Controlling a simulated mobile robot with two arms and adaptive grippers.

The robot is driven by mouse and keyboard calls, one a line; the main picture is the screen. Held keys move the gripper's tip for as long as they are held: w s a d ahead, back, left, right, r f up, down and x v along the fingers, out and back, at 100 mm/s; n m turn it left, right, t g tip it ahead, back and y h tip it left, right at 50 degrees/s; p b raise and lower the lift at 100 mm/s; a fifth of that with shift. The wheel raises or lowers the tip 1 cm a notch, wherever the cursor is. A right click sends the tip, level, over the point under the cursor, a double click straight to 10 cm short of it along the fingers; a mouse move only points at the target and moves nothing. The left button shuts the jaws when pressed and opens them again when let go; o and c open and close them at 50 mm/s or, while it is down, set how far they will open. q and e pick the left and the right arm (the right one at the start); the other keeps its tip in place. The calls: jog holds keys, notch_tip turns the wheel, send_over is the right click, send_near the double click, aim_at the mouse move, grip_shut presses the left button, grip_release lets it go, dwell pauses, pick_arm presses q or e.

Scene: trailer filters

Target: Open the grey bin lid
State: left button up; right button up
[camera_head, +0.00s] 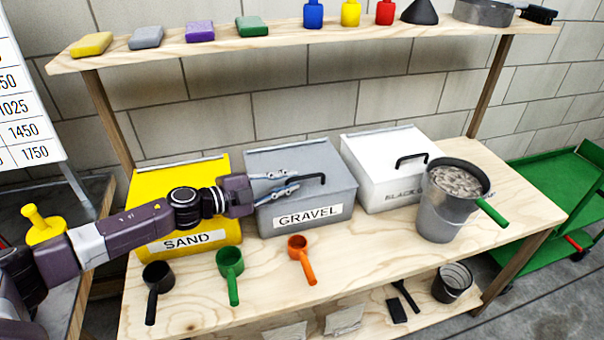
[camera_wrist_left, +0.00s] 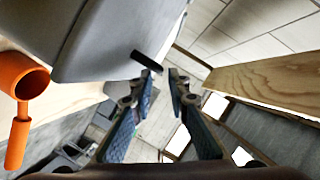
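The grey bin (camera_head: 307,198), labelled GRAVEL, stands on the wooden table between the yellow and white bins. Its sloped grey lid (camera_head: 285,160) looks closed, with a black handle (camera_head: 311,178) at its front edge. My left gripper (camera_head: 293,182) reaches in from the left over the bin's front left part, its fingers pointing at the handle. In the left wrist view the fingers (camera_wrist_left: 163,73) are apart with nothing held. The handle (camera_wrist_left: 146,62) shows there just by the fingertips, its near end close to the gap; I cannot tell whether they touch. My right gripper is not in view.
The yellow SAND bin (camera_head: 157,241) lies behind my left arm. The white bin (camera_head: 376,169) and a gravel-filled metal bucket (camera_head: 440,215) stand to the right. Black (camera_head: 157,275), green (camera_head: 230,263) and orange (camera_head: 300,248) scoops lie in front. A shelf (camera_head: 290,42) runs above.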

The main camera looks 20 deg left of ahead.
aim_at(297, 178)
pick_arm(q)
jog(key=x, duration=0.3)
jog(key=shift+w, duration=0.15)
jog(key=shift+w+d+f, duration=0.25)
jog(key=shift+w+d, duration=0.15)
jog(key=shift+w, duration=0.2)
grip_shut()
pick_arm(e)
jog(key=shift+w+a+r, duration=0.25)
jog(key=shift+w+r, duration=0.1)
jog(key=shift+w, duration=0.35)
